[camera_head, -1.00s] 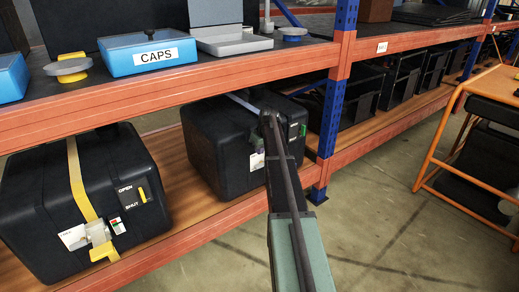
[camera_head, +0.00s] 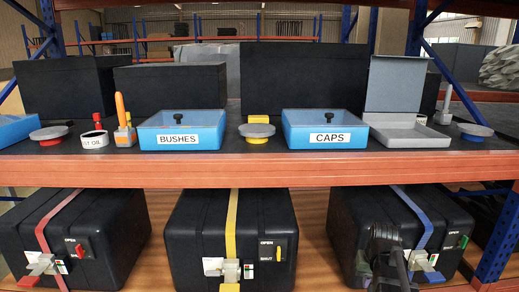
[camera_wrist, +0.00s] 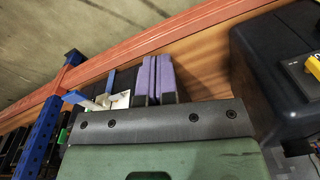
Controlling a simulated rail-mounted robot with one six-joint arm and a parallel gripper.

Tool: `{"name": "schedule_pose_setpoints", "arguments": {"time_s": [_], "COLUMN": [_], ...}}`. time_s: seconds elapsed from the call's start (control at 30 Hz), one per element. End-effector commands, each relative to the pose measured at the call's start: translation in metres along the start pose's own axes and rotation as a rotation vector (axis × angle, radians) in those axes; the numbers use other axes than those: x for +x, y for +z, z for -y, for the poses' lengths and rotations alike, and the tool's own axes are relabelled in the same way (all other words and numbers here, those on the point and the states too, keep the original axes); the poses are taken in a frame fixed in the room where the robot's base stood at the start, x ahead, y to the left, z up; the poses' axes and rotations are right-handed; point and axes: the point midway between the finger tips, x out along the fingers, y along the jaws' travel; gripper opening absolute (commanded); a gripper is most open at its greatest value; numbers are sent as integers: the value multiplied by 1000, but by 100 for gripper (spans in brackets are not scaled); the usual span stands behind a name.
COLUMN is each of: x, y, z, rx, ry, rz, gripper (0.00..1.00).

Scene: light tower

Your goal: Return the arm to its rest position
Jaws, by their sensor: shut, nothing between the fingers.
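My gripper (camera_wrist: 155,80) shows in the wrist view as two purple-padded fingers pressed together, with nothing between them. Its grey and green body fills the bottom of that view. The fingers point toward the blue-strapped black case (camera_head: 345,225), and part of that case's latch shows beside them. In the head view a dark part of my arm stands in front of this case and hides some of its front. I cannot tell the exact gap between fingers and case.
A yellow-strapped case (camera_head: 185,225) and a red-strapped case (camera_head: 110,215) stand to the left. The orange shelf beam (camera_head: 250,173) runs above them. Boxes labelled BUSHES (camera_head: 180,122) and CAPS (camera_head: 310,120) sit on the upper shelf. A blue upright (camera_head: 497,240) stands at right.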

Motion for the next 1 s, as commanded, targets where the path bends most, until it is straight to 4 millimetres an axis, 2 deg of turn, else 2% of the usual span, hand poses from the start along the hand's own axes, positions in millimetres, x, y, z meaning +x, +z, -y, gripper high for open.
{"name": "schedule_pose_setpoints", "arguments": {"time_s": [0.03, 0.1, 0.2, 0.27, 0.3, 0.33, 0.4, 0.57, 0.67, 0.8, 0.9, 1.0], "x": [0, 0, 0, 0, 0, 1, -43, -102, -147, -224, -270, -292], "y": [39, 75, 121, 145, 154, 155, 148, 145, 143, 140, 138, 137], "z": [27, 57, 93, 116, 133, 148, 148, 150, 151, 155, 157, 158], "rx": [-26, -63, -148, -215, -264, -300, -292, -290, -289, -289, -289, -289], "ry": [10, 25, 41, 45, 43, 42, 42, 42, 42, 42, 42, 42], "rz": [16, 32, 47, 48, 49, 49, 49, 49, 48, 48, 48, 48], "gripper": [0, 0, 0, 0, 0, 0, 0, 0, 0, 0, 0, 0]}}
